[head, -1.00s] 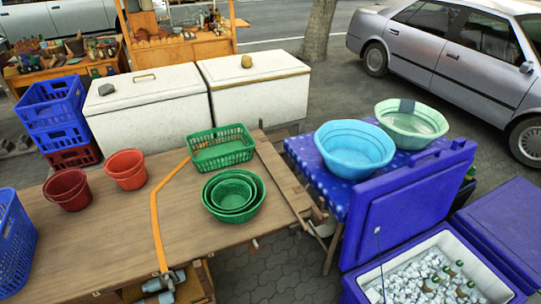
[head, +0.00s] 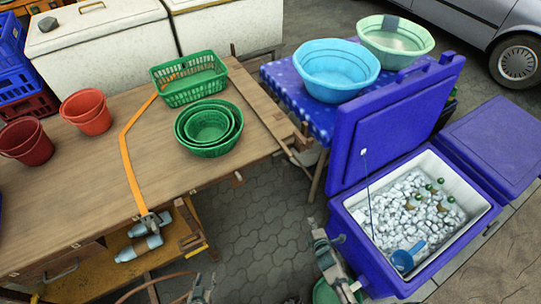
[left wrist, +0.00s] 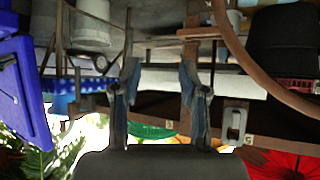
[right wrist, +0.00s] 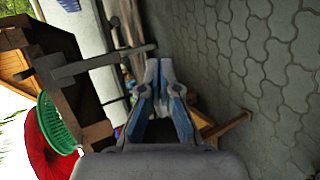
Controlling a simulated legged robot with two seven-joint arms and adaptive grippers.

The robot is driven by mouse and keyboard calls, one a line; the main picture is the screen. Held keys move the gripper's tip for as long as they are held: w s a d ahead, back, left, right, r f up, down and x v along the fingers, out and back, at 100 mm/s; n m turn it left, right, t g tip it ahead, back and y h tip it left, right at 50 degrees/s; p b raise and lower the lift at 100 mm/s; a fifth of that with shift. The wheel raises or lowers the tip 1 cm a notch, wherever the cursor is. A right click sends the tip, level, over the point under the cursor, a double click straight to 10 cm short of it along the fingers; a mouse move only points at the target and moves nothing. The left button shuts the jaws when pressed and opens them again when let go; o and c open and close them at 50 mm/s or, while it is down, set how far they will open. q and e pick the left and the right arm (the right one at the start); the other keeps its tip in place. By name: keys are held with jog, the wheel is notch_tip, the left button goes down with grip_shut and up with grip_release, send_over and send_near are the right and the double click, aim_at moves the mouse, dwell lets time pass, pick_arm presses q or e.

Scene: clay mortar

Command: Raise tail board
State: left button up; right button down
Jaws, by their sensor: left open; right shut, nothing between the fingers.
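A long narrow wooden board (head: 262,100) runs along the right end of the wooden table-like cart (head: 90,160) in the head view; it seems to be the tail board. Its near end meets wooden bars by the blue-covered table. My left gripper (head: 200,290) is at the bottom of the head view, below the cart's front edge, open and empty. Its parted fingers show in the left wrist view (left wrist: 155,85). My right gripper (head: 318,235) is shut and empty, low between the cart and the blue cooler. The right wrist view shows its closed fingers (right wrist: 158,75) near wooden bars.
Green baskets (head: 208,128) and red buckets (head: 86,112) stand on the cart, crossed by an orange strap (head: 130,160). The open blue cooler (head: 470,215) of ice is close beside my right arm. A curved brown frame (head: 150,285) is near my left gripper. Paving (head: 250,205) shows between.

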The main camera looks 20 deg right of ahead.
jog(key=w+r+n+t+y+b, duration=0.35)
jog(key=w+r+n, duration=0.3)
jog(key=n, duration=0.45)
jog(key=w+r+n+t+y+b, duration=0.3)
jog(key=w+r+n+t, duration=0.15)
jog(key=r+n, duration=0.5)
pick_arm(q)
jog(key=w+d+r+t+h, duration=0.1)
jog(key=r+t, duration=0.4)
jog(key=r, duration=0.6)
jog(key=w+d+r+t+h, duration=0.1)
jog(key=r+t, duration=0.3)
jog(key=r, duration=0.7)
jog(key=shift+w+r+t+h+b, duration=0.3)
jog(key=shift+w+r+t, duration=0.1)
jog(key=shift+w, duration=0.15)
pick_arm(e)
jog(key=w+a+r+n, duration=0.1)
jog(key=w+a, duration=0.2)
jog(key=w, duration=0.6)
jog(key=shift+w+a+r, duration=0.15)
jog(key=shift+w+r, duration=0.15)
jog(key=shift+w, duration=0.1)
jog(key=shift+r, duration=0.1)
